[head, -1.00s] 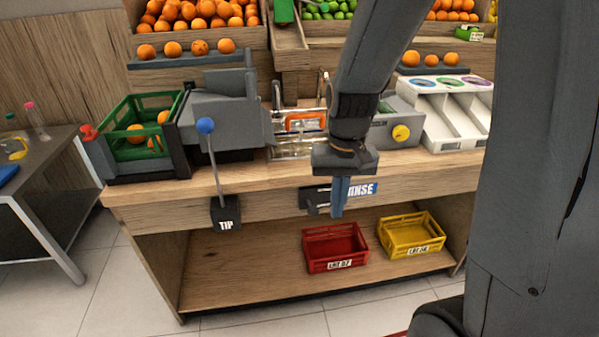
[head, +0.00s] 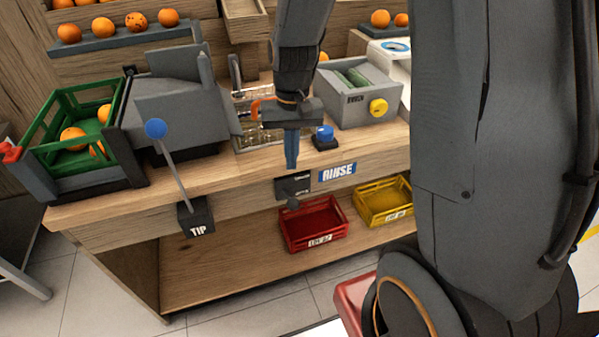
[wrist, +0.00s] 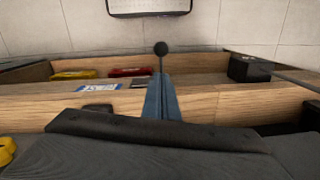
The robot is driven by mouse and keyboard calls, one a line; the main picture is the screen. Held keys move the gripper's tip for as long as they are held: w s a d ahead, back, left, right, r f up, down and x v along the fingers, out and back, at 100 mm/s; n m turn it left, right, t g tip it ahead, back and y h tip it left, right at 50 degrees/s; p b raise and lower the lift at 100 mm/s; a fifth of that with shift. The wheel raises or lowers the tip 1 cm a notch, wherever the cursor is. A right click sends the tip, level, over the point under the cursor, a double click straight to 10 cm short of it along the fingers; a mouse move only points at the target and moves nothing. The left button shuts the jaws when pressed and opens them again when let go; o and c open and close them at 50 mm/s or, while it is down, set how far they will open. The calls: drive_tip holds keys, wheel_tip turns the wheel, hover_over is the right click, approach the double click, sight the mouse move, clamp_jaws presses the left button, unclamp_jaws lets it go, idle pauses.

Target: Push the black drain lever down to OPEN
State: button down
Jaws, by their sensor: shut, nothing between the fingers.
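The black drain lever (head: 292,203) shows as a round black knob in front of a dark plate (head: 296,184) on the counter's wooden front face. In the wrist view the lever's knob (wrist: 161,47) stands on a thin stem just beyond my fingertips. My gripper (head: 291,166) points down with its blue fingers shut and empty, above the plate and knob in the head view. The shut fingers also show in the wrist view (wrist: 161,80), overlapping the lower stem. I cannot tell whether they touch the lever. The small lettering on the plate is unreadable.
A blue RINSE label (head: 338,170) is right of the plate. A blue button (head: 325,133) sits on the counter nearby. The TIP lever (head: 155,129) stands to the left. Red (head: 313,226) and yellow (head: 384,204) crates sit on the lower shelf.

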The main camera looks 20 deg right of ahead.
drive_tip(key=p, duration=0.1)
approach(289, 197)
drive_tip(key=f, duration=0.5)
drive_tip(key=shift+s+d+f, duration=0.2)
drive_tip(key=shift+s+f, duration=0.05)
drive_tip(key=shift+s, duration=0.1)
